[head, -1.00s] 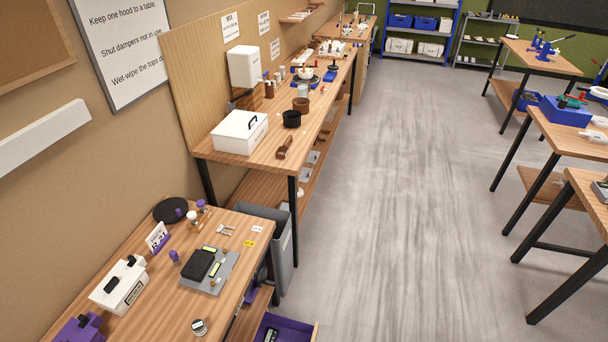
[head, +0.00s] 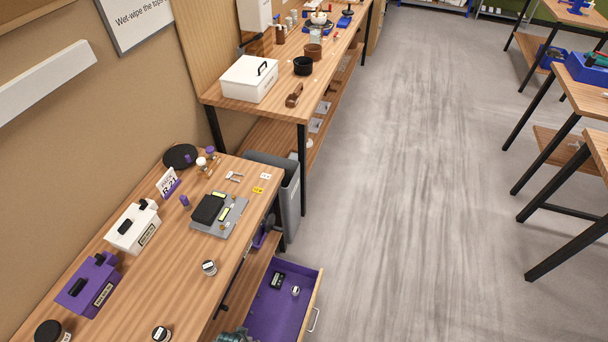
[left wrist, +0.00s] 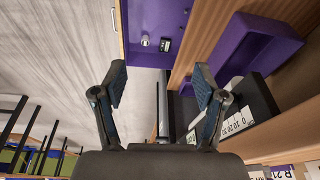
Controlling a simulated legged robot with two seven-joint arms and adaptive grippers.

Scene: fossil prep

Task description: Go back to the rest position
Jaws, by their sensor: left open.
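My left gripper (left wrist: 160,88) is open and empty in the left wrist view, its two fingers apart with nothing between them. Beyond the fingers are the open purple-lined drawer (left wrist: 148,14), a grey floor and part of a wooden table. A small grey-green piece, probably of my left arm, shows at the bottom edge of the head view, by the drawer's near end. My right gripper is in neither view.
The open drawer (head: 273,318) juts from the near table (head: 185,285) and holds a dark device (head: 277,280) and a small jar (head: 295,290). A grey bin (head: 289,190) stands behind it. The floor (head: 400,200) to the right is clear.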

